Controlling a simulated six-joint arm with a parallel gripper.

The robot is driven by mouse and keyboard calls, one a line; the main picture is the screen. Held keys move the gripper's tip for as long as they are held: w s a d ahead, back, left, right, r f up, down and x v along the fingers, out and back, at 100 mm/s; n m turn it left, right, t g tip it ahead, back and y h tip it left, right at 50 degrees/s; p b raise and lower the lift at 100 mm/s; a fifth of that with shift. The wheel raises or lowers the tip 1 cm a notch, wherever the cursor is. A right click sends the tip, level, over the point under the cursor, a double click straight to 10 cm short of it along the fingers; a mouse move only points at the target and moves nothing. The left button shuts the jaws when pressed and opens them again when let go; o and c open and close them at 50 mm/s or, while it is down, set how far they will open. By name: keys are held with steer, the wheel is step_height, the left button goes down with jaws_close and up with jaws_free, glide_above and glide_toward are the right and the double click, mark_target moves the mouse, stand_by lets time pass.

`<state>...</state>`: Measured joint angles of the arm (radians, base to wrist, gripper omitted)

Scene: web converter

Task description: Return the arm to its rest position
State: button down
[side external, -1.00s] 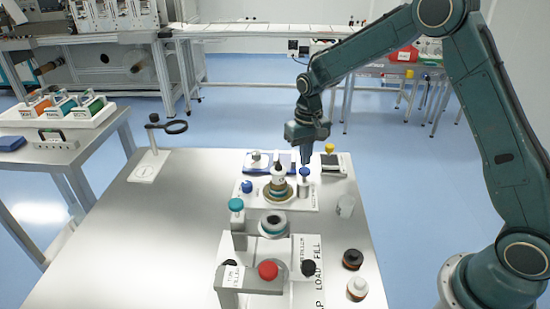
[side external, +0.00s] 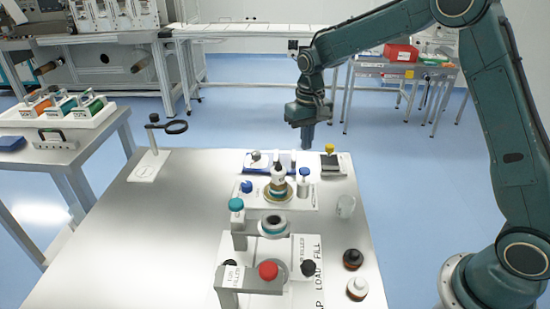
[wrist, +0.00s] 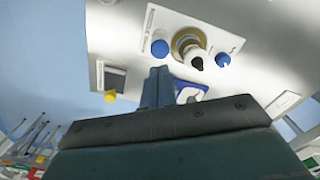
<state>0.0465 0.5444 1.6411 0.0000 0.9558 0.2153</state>
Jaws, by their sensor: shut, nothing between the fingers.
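My gripper (side external: 308,140) hangs above the far edge of the steel table (side external: 120,225), pointing down. It is shut and empty, clear of everything on the table. In the wrist view the closed fingers (wrist: 157,88) show in front of the white plate (wrist: 223,42). On that plate a white bottle with a dark tip (side external: 278,178) stands in a round holder. A blue-capped vial (side external: 303,180) stands to its right and a blue knob (side external: 247,186) to its left in the side view.
A filling stand with a teal knob (side external: 237,206) and a red button (side external: 268,270) stands at the front. The air around my gripper is free.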

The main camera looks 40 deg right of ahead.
steer(key=shift+r, duration=0.45)
steer(key=shift+r, duration=0.15)
steer(key=s+a+r+n+t, duration=0.1)
steer(key=s+r+t, duration=0.2)
steer(key=s+r, duration=0.95)
steer(key=s+a+n+t, duration=0.1)
steer(key=s+n+t, duration=0.1)
steer(key=s, duration=1.6)
steer(key=shift+s+a+r+t, duration=0.15)
steer(key=shift+s+r+t, duration=0.05)
steer(key=shift+r+t, duration=0.1)
steer(key=shift+w, duration=0.1)
